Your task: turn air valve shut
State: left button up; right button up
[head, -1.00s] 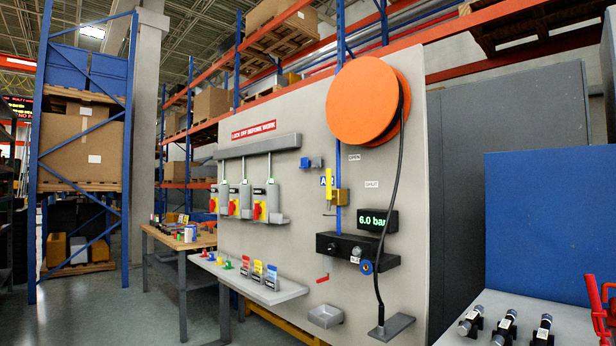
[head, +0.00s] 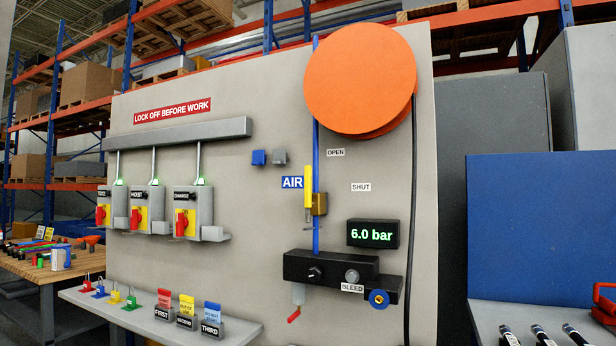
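The air valve's yellow lever (head: 309,190) stands upright, in line with the blue air pipe (head: 316,130), beside a brass-coloured valve body (head: 320,204). A blue AIR label (head: 292,182) is to its left. An OPEN label (head: 336,153) sits above and a SHUT label (head: 361,187) to the right. The pressure display (head: 373,234) reads 6.0 bar in green. Neither of my grippers shows in the head view.
A large orange reel (head: 360,80) sticks out above the valve, with a dark hose hanging at right. A black manifold (head: 330,268) with a BLEED label is below. A shelf (head: 150,318) with padlocks and tags juts out at lower left. Isolator switches (head: 187,213) are at left.

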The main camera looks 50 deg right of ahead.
aim_at(308, 203)
jog(key=z, duration=0.5)
jog(key=i, duration=0.95)
jog(key=z, duration=0.75)
